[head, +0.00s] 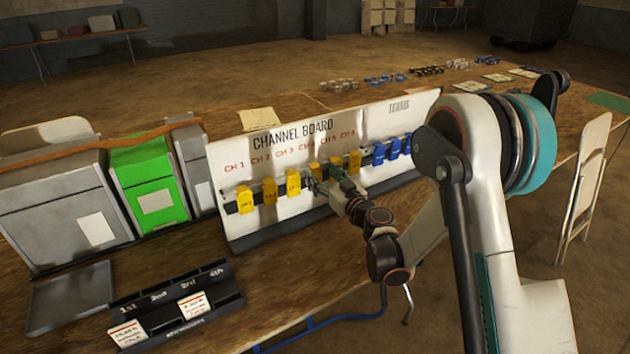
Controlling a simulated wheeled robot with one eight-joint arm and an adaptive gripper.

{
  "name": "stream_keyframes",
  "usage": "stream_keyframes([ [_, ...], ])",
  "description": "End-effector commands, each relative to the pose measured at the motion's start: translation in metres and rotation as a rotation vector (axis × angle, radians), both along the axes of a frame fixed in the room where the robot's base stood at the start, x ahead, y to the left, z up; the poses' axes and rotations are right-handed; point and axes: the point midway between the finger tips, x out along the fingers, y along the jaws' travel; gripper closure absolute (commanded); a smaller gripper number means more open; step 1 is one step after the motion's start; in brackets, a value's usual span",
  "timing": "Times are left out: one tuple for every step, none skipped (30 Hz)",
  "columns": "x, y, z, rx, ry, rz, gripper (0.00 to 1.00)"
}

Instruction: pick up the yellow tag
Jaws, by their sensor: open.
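A white channel board (290,148) stands on the wooden table with a row of several yellow tags along a dark rail. The leftmost yellow tag (245,200) hangs under CH 1, with others to its right, such as one yellow tag (293,183) near the board's middle. My gripper (321,187) is open in front of the board, close to the yellow tags right of the middle. It partly covers the lower part of one tag (314,171). I cannot tell whether the fingers touch or surround a tag.
Several blue tags (393,149) hang on the board's right part. A black rack (165,308) marked 1st to 4th holds two cards at the front left. Grey and green bins (152,180) stand left of the board. A folding chair (585,185) stands at the right.

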Motion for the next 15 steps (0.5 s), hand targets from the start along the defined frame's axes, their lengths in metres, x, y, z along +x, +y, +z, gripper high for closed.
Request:
stream_keyframes([
  [0.006, 0.006, -0.004, 0.000, 0.000, 0.001, 0.40],
  [0.009, 0.007, -0.003, 0.000, 0.000, 0.001, 0.40],
  [0.013, 0.010, -0.003, 0.000, 0.000, 0.000, 0.40],
  [0.015, 0.011, -0.003, 0.000, 0.000, 0.000, 0.40],
  [0.018, 0.012, -0.002, 0.000, 0.000, 0.000, 0.40],
  [0.019, 0.014, -0.002, 0.000, 0.000, 0.000, 0.40],
  [0.020, 0.014, -0.002, 0.000, 0.000, -0.001, 0.40],
  [0.021, 0.015, -0.001, 0.000, 0.000, -0.001, 0.40],
  [0.021, 0.015, -0.001, 0.000, 0.000, -0.001, 0.40],
  [0.021, 0.015, -0.001, 0.000, 0.000, -0.001, 0.40],
  [0.021, 0.015, -0.001, 0.000, 0.000, -0.001, 0.40],
  [0.021, 0.015, 0.000, 0.000, 0.000, -0.001, 0.40],
  [0.021, 0.015, 0.000, 0.000, 0.000, -0.001, 0.40],
  [0.021, 0.015, 0.000, 0.000, 0.000, -0.001, 0.40],
  [0.021, 0.015, 0.000, 0.000, 0.000, -0.001, 0.49],
])
